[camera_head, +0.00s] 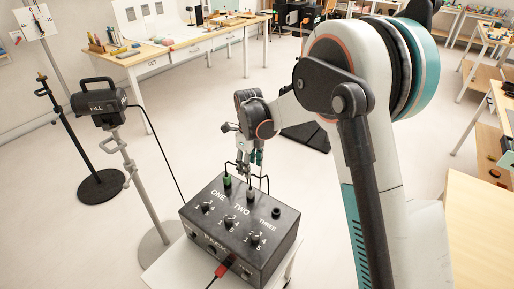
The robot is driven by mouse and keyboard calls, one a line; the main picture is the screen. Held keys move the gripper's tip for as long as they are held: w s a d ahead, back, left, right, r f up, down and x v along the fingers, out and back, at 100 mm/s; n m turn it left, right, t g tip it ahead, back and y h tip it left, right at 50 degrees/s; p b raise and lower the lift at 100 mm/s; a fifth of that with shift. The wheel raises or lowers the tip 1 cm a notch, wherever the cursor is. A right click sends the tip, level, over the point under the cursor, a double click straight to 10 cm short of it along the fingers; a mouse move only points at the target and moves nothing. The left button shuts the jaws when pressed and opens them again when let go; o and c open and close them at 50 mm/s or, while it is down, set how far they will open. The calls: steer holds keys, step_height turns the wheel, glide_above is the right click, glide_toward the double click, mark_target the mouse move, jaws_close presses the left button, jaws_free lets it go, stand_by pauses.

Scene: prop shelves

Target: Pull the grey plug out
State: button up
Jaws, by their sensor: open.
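A black power box (211,230) labelled ONE, TWO and THREE stands on a pale stand. The grey plug (250,193) sits upright in the socket by TWO. A green plug (227,183) sits in the socket by ONE. The socket by THREE (276,212) is empty. My gripper (248,167) is open and points down just above the grey plug. It appears to hold nothing, and I cannot tell if it touches the plug or its cable.
A red plug (223,268) is at the box's front face. Black cables curve up from the top plugs near my gripper. A lamp (99,103) marked FILL stands at left on a pole. Workbenches line the back and right. The floor between is mostly open.

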mark_target(250, 187)
steer(key=f+b, duration=0.1)
steer(key=f, duration=0.3)
steer(key=f+b, duration=0.1)
steer(key=f, duration=0.4)
steer(key=f+b, duration=0.2)
steer(key=f, duration=0.3)
steer(key=shift+w+f, duration=0.2)
steer(key=shift+w, duration=0.2)
jaws_close()
